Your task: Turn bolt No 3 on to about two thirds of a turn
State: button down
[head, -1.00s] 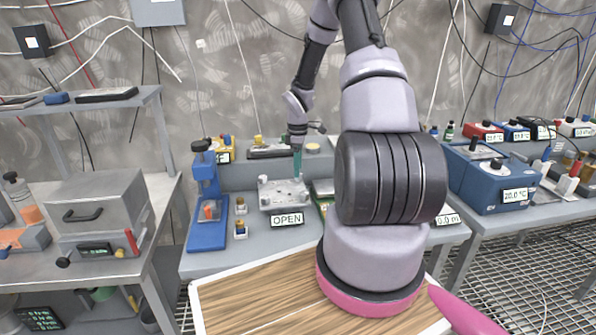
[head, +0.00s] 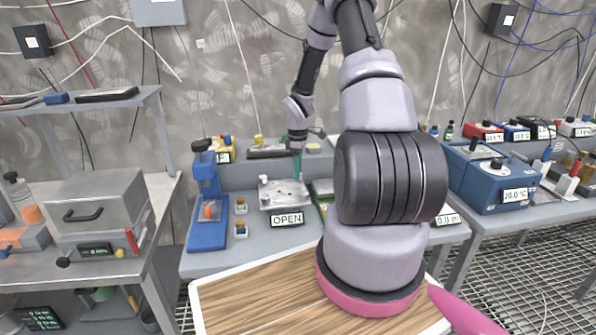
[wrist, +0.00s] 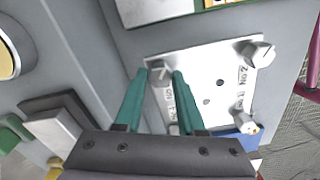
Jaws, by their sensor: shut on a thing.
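A pale metal plate (wrist: 205,62) with bolts at its corners lies on the grey bench. It also shows in the head view (head: 277,197), behind a sign reading OPEN (head: 287,219). My gripper (wrist: 161,73), with teal fingers, is shut on a bolt (wrist: 161,76) at the plate's upper left corner in the wrist view. The label beside that bolt is partly covered by a finger and seems to read No 3. A bolt at the upper right (wrist: 258,52) is marked No 2. Another bolt (wrist: 248,127) is at the lower right. The remaining corner is hidden behind my gripper.
A blue press (head: 207,200) stands left of the plate, with small blocks (head: 240,215) between them. A green-edged board (head: 323,190) lies close on the right. Instruments stand behind the plate. My arm hides part of the bench.

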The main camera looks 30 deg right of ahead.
jog(key=m, duration=0.5)
jog(key=shift+m, duration=0.4)
jog(key=m, duration=0.5)
jog(key=shift+m, duration=0.3)
jog(key=m, duration=1.1)
jog(key=c, duration=0.5)
grip_release()
